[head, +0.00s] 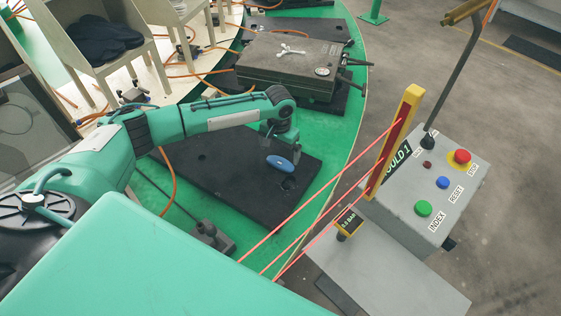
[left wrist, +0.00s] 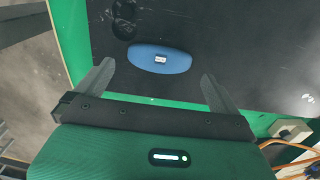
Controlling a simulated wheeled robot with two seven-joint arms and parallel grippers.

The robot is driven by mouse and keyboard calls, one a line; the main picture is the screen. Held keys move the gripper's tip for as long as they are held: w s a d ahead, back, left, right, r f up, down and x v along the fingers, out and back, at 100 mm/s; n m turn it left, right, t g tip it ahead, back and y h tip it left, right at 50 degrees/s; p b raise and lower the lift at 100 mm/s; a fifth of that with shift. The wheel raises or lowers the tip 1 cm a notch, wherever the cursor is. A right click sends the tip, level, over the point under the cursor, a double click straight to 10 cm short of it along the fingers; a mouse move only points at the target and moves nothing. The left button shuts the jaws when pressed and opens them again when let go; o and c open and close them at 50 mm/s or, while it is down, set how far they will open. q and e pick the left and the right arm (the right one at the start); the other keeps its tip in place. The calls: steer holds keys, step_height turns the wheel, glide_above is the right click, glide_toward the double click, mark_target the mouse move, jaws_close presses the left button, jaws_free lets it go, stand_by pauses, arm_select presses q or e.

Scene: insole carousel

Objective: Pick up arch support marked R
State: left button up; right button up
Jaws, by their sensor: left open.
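A blue oval arch support (head: 280,163) lies on a black plate (head: 215,185) on the green carousel in the head view. It also shows in the left wrist view (left wrist: 160,58), with a small white label whose letter is too small to read. My left gripper (left wrist: 158,90) is open, with its two fingers apart and the arch support just beyond and between their tips. In the head view my left gripper (head: 275,148) hangs over the plate close to the blue piece. A gap or contact between them cannot be told. My right gripper is not in view.
A grey mould block (head: 290,65) with handles sits farther back on the carousel. A control box (head: 430,190) with coloured buttons and a yellow light-curtain post (head: 395,140) with red beams stand to the right. A dark clamp (head: 210,238) stands near the plate's front edge.

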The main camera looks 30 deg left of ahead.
mark_target(279, 163)
arm_select(q)
step_height(279, 163, down, 2)
steer(key=shift+f+p, duration=0.15)
steer(key=shift+p, duration=0.35)
step_height(279, 163, down, 3)
steer(key=shift+a+f, duration=0.1)
steer(key=shift+f, duration=0.1)
steer(key=c, duration=0.6)
steer(key=shift+c, duration=0.2)
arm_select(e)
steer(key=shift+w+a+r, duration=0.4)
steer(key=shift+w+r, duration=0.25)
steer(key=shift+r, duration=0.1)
